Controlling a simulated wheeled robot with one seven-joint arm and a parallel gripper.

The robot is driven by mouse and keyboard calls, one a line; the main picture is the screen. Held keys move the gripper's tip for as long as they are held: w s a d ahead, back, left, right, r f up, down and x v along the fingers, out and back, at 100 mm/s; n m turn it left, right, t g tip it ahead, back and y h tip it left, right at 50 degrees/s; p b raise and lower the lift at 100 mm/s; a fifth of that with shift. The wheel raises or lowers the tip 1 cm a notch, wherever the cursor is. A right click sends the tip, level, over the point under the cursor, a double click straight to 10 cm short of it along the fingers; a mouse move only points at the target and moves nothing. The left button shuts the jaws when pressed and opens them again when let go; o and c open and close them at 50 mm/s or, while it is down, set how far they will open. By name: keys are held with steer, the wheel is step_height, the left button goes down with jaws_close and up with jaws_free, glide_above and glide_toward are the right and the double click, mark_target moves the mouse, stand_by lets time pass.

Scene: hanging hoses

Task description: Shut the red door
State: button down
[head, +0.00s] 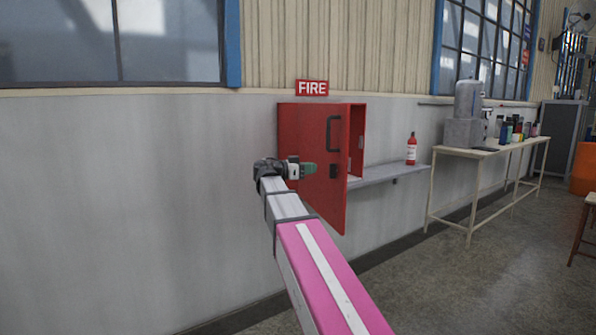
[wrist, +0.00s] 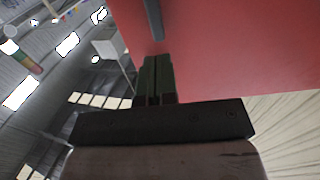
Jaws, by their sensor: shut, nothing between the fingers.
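The red door (head: 312,150) belongs to a red wall cabinet under a FIRE sign and stands open, swung out from the wall. It has a dark handle (head: 333,133) and a dark latch plate below it. The cabinet's open interior (head: 356,140) shows to the right of the door. My gripper (head: 312,168) is shut and empty, in front of the door's outer face, left of the latch plate. In the wrist view the shut fingers (wrist: 157,75) point at the red door surface (wrist: 220,50); I cannot tell whether they touch it.
Farther right stands a table (head: 480,152) with a grey machine and several bottles. A stool and an orange drum are at the right edge. The floor between is clear.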

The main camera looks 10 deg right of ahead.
steer(key=shift+w+d, duration=0.2)
steer(key=shift+d, duration=2.4)
steer(key=shift+d, duration=0.1)
